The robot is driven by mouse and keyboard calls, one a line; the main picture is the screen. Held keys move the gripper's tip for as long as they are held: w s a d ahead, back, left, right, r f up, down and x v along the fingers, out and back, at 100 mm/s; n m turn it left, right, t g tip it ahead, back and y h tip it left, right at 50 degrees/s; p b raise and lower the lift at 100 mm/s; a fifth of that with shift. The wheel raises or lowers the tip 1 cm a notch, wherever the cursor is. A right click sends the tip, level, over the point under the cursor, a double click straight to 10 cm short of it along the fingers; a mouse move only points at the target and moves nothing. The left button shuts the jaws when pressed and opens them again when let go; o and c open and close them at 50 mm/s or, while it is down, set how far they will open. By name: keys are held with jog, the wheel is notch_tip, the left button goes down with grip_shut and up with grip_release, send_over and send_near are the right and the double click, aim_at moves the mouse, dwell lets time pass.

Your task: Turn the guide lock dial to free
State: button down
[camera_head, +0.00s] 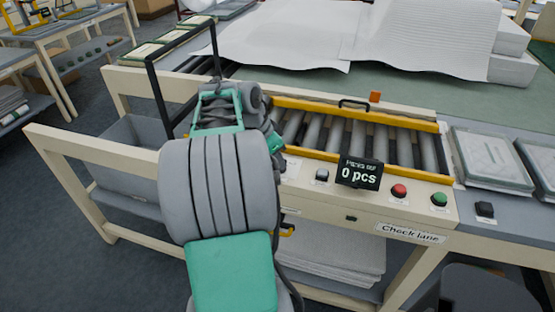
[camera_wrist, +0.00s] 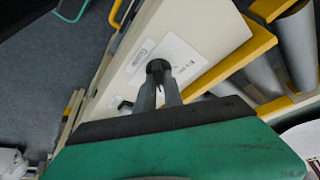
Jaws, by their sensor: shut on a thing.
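The guide lock dial (camera_wrist: 157,65) is a small dark knob on a white label plate (camera_wrist: 178,55) on the cream front panel, in the wrist view. My gripper (camera_wrist: 162,82) is shut on it, its two grey fingers reaching the knob. The fingers cover part of the dial, and the label print is too small to read, so its setting cannot be told. In the head view my arm hides the dial and the fingertips.
A roller lane (camera_head: 350,136) with yellow rails (camera_head: 306,152) lies behind the panel. A "0 pcs" display (camera_head: 359,173), a red button (camera_head: 398,190) and a green button (camera_head: 439,199) stand to the right. A black frame (camera_head: 153,88) rises beside my arm. Another dark knob (camera_wrist: 124,104) sits near the plate.

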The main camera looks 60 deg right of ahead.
jog(key=shift+n+b, duration=0.3)
jog(key=n+b, duration=0.1)
jog(key=n+t+b, duration=0.1)
jog(key=n, duration=0.1)
jog(key=shift+s+f+h+b, duration=0.15)
jog(key=shift+h+b, duration=0.15)
jog(key=n+t+b, duration=0.2)
jog(key=n, duration=0.2)
jog(key=shift+s+n, duration=0.15)
jog(key=shift+n, duration=0.25)
jog(key=n, duration=0.2)
jog(key=n+t, duration=0.1)
jog(key=n, duration=0.1)
jog(key=shift+s+r+t+y, duration=0.1)
jog(key=shift+r+t+y, duration=0.1)
jog(key=shift+t+y, duration=0.15)
jog(key=shift+n+t+y+p, duration=0.35)
jog(key=shift+n+t, duration=0.1)
jog(key=shift+n, duration=1.25)
jog(key=c, duration=1.5)
grip_release()
jog(key=shift+o, duration=0.2)
